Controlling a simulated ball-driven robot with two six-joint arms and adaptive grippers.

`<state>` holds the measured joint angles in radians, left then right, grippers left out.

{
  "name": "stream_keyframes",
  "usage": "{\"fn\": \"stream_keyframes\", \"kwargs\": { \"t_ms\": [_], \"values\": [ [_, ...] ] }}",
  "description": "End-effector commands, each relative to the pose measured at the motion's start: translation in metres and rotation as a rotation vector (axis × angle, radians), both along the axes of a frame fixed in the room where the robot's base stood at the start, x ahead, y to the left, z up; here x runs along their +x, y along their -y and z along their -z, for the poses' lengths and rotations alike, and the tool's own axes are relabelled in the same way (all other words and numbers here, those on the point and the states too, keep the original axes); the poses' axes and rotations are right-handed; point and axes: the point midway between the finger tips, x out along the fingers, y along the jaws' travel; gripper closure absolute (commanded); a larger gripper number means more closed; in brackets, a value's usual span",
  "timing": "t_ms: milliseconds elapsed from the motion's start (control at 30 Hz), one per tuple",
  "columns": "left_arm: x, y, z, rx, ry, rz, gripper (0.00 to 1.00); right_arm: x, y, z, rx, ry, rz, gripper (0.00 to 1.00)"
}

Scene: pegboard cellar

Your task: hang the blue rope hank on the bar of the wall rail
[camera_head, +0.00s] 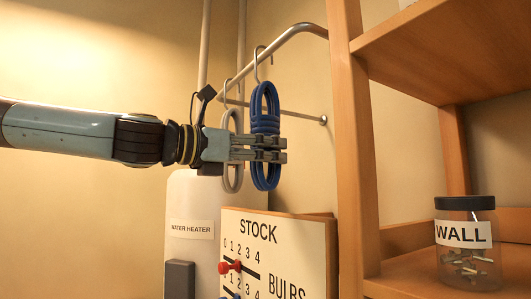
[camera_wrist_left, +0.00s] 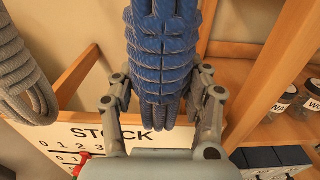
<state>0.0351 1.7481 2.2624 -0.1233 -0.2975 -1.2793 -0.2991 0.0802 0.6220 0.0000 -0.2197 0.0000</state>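The blue rope hank (camera_head: 265,110) hangs upright in the middle of the head view, with a metal hook at its top. The hook is beside the bar of the wall rail (camera_head: 292,32); I cannot tell whether it rests on the bar. My left gripper (camera_head: 272,149) comes in from the left with its fingers at the hank's lower half. In the left wrist view the fingers (camera_wrist_left: 163,88) flank the blue rope (camera_wrist_left: 160,45) closely on both sides and appear shut on it. My right gripper is not in view.
A grey rope hank (camera_head: 231,125) hangs just left of the blue one. A wooden shelf (camera_head: 430,285) with a jar (camera_head: 467,245) labelled WALL stands at right. Below are a STOCK board (camera_head: 285,245) and a white water heater (camera_head: 190,205).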

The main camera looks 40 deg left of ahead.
Motion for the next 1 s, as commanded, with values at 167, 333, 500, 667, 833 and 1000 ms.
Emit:
{"fn": "stream_keyframes", "kwargs": {
  "t_ms": [167,333,500,667,833,1000],
  "values": [
    [0.000,0.000,0.000,0.001,0.001,-0.001,0.29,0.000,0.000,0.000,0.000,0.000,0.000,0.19],
    [0.000,0.000,0.000,0.001,0.000,0.000,0.24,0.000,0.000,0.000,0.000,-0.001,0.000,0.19],
    [0.000,0.000,-0.002,0.002,0.001,0.000,0.24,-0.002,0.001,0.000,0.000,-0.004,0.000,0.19],
    [0.000,0.000,-0.021,0.007,0.003,-0.001,0.24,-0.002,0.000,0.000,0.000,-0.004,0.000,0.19],
    [0.000,0.000,-0.056,0.010,0.004,-0.002,0.24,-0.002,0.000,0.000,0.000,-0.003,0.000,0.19],
    [0.000,0.000,-0.083,0.007,0.003,-0.002,0.24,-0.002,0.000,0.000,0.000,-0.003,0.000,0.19]
  ]
}}
